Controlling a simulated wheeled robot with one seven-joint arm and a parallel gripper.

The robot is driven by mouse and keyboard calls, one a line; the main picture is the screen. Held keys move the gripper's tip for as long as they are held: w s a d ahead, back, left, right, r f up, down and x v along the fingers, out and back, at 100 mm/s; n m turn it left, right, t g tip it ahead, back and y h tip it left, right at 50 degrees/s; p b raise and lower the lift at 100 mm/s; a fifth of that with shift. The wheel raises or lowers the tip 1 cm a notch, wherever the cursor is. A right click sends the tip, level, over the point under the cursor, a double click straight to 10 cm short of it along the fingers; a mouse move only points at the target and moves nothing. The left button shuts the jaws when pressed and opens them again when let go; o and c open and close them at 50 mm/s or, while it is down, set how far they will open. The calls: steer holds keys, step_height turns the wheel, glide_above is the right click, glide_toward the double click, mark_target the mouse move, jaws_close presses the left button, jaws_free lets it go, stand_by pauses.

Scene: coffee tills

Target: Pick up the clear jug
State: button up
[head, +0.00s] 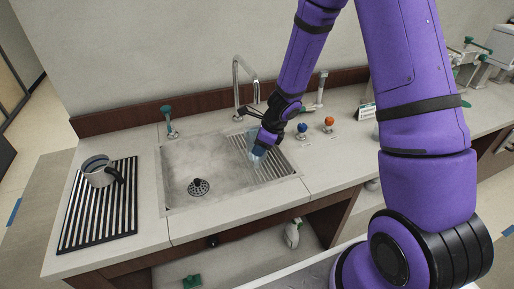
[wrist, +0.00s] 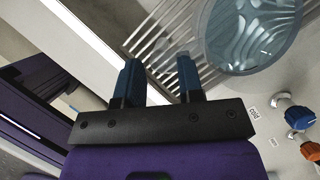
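The clear jug (wrist: 248,38) shows at the upper right in the wrist view, its round, see-through body over the ribbed drainer in the sink. In the head view a pale see-through shape (head: 256,157), seemingly the jug, shows under my wrist and is mostly hidden. My gripper (wrist: 158,72) is open, its two dark blue fingers well apart. The jug's body lies beyond and to the right of the right finger. A faint clear part, perhaps its handle, shows just past the fingertips; I cannot tell whether it touches them. In the head view my gripper (head: 262,146) is over the drainer.
The sink (head: 185,165) has a tall faucet (head: 240,85) behind it. A ribbed mat (head: 90,215) with a metal pitcher (head: 98,170) lies to the left. Blue (head: 302,128) and orange (head: 329,122) knobs stand close on the right. The sink's left half is clear.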

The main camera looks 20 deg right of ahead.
steer(key=shift+x, duration=1.45)
jaws_close()
steer(key=shift+r, duration=0.1)
